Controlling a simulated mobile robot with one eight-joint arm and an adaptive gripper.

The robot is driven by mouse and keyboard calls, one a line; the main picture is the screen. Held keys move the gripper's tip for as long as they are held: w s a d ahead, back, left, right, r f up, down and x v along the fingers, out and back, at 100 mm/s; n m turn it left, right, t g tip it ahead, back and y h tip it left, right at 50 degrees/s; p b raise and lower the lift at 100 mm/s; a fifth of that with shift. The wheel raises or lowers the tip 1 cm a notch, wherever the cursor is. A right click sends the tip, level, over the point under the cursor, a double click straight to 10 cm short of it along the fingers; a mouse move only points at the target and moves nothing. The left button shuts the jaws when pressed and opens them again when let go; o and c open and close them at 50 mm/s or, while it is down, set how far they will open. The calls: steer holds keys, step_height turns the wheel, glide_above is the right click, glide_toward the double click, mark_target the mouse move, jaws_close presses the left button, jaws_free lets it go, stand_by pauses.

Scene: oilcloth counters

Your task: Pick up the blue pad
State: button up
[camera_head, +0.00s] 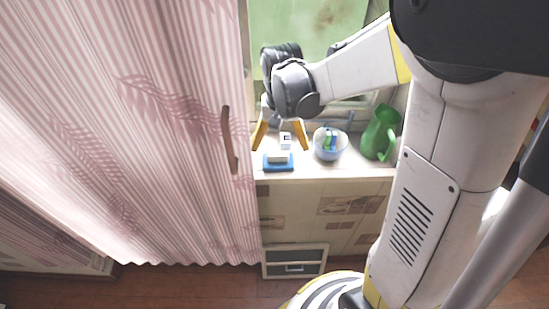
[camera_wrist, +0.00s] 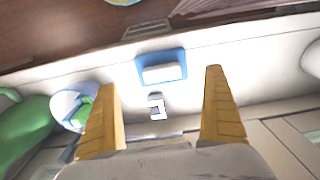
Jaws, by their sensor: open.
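The blue pad (camera_head: 278,168) lies flat near the front edge of the counter, with a pale block (camera_head: 278,157) on its top. In the wrist view the pad (camera_wrist: 160,55) shows beyond my fingertips, roughly centred between them, with the pale block covering part of it. My gripper (camera_head: 281,146) is open and empty above the counter, its yellow fingers spread on either side and apart from the pad. It also shows in the wrist view (camera_wrist: 160,84).
A small white item (camera_head: 286,139) stands just behind the pad. A glass bowl (camera_head: 329,146) with green and blue things and a green jug (camera_head: 380,135) stand to the right. A pink striped curtain (camera_head: 150,120) hangs close on the left.

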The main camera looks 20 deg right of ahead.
mark_target(278, 153)
step_height(278, 153, down, 6)
steer(key=b, duration=0.3)
steer(key=shift+w+a, duration=0.15)
steer(key=shift+c, duration=0.3)
steer(key=c, duration=1.1)
steer(key=shift+r, duration=0.15)
step_height(278, 153, up, 5)
steer(key=p, duration=0.2)
steer(key=shift+f+p, duration=0.2)
steer(key=shift+p, duration=0.15)
steer(key=s+d+r+p, duration=0.4)
steer(key=s+d+r, duration=0.2)
steer(key=s, duration=0.3)
steer(key=shift+d, duration=0.85)
steer(key=shift+w+r, duration=0.1)
